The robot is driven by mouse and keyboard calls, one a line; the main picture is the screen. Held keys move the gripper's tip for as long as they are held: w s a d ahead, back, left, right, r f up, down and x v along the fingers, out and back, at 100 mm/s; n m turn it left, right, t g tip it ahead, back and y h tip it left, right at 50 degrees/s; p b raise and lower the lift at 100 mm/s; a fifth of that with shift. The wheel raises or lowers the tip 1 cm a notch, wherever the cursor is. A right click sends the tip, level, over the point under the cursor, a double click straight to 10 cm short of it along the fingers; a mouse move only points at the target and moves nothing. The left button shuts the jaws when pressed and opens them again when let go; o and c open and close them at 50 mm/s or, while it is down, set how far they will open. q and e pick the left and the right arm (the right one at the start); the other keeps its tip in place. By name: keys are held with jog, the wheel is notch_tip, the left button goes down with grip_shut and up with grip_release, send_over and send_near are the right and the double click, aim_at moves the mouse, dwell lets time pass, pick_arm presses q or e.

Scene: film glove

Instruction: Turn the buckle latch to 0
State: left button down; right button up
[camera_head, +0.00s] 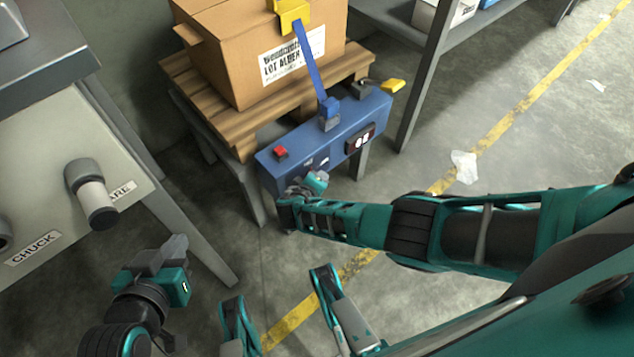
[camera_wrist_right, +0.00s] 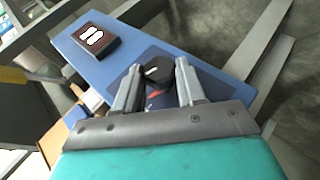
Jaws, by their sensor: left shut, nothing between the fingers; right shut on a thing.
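A blue control box (camera_head: 272,170) stands at the pallet's near edge, with a red button (camera_head: 281,153) on top. In the right wrist view, a black round knob (camera_wrist_right: 158,73) with a white pointer mark sits on the blue box (camera_wrist_right: 85,62). My right gripper (camera_wrist_right: 155,85) has its fingers on either side of this knob and is shut on it. In the head view my right gripper (camera_head: 306,186) is at the box's front and hides the knob. My left gripper (camera_head: 176,246) is shut and empty at lower left, away from the box. The scale around the knob is not readable.
A small dark display (camera_head: 360,138) with light digits is on the box. A blue strap (camera_head: 309,65) runs up to a yellow buckle (camera_head: 291,16) on a cardboard carton (camera_head: 225,60). A grey machine (camera_head: 60,165) stands left. Floor at right is mostly open.

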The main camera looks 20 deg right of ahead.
jog(key=o, duration=0.9)
jog(key=shift+o, duration=0.7)
pick_arm(q)
jog(key=shift+s+f, duration=0.1)
jog(key=shift+s, duration=0.05)
